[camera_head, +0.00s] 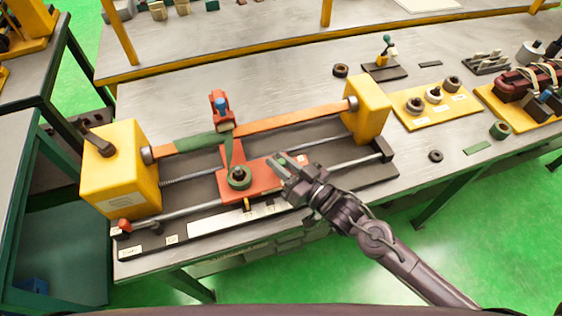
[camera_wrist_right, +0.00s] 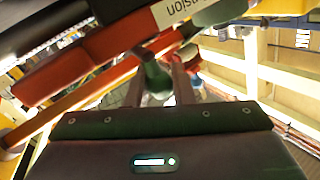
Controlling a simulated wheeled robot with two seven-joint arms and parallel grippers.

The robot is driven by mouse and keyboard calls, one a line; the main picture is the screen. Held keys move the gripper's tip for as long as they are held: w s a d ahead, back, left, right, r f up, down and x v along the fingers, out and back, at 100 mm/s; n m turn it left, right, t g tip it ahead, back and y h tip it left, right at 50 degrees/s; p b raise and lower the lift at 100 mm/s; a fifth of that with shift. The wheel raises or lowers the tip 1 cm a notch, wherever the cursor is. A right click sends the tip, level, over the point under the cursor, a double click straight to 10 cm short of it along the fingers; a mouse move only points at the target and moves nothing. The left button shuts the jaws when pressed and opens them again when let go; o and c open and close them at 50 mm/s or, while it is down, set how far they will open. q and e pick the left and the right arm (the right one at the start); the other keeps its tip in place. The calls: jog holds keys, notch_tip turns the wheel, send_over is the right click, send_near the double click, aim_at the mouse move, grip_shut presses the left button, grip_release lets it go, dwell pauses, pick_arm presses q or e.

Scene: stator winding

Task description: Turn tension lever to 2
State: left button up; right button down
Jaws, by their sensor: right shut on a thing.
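My right gripper (camera_head: 281,166) reaches in from the lower right over the red carriage (camera_head: 231,186) of the winding machine. Its fingers are shut on a small green knob (camera_wrist_right: 156,76), which I take for the tension lever's grip. The right wrist view shows the knob between both fingers (camera_wrist_right: 160,90). A white label (camera_wrist_right: 180,10) with upside-down lettering, partly readable as "nsion", is just beyond it. In the head view the gripper largely hides the lever, and I cannot read its scale or number. My left gripper is out of view.
Yellow end blocks (camera_head: 121,170) and (camera_head: 366,109) flank the machine, with an orange bar (camera_head: 290,118) between them. A yellow board (camera_head: 437,108) with rings lies right.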

jog(key=shift+d+g, duration=0.1)
jog(key=shift+g, duration=0.2)
jog(key=shift+w+d+f+n+g+y+b, duration=0.1)
jog(key=shift+w+d+n+g+y+b, duration=0.1)
jog(key=shift+n+g+y+b, duration=0.25)
jog(key=shift+w+d+n+g+y+b, duration=0.15)
jog(key=shift+n+g+y+b, duration=0.1)
jog(key=shift+n+g+y, duration=0.4)
jog(key=shift+w+d+f+n+g+y+b, duration=0.1)
jog(key=shift+d+n+g+y+b, duration=0.15)
jog(key=shift+n+g+y+b, duration=0.65)
jog(key=n+g+b, duration=0.2)
jog(key=g+b, duration=0.1)
jog(key=n+g+y+b, duration=0.1)
jog(key=g, duration=0.1)
jog(key=shift+w+d, duration=0.35)
jog(key=shift+d, duration=0.05)
jog(key=shift+w+r+n+g+b, duration=0.1)
jog(key=shift+r+n+g+b, duration=0.1)
jog(key=shift+n+g+b, duration=0.5)
jog(key=c, duration=1.3)
grip_release()
jog(key=shift+d, duration=0.1)
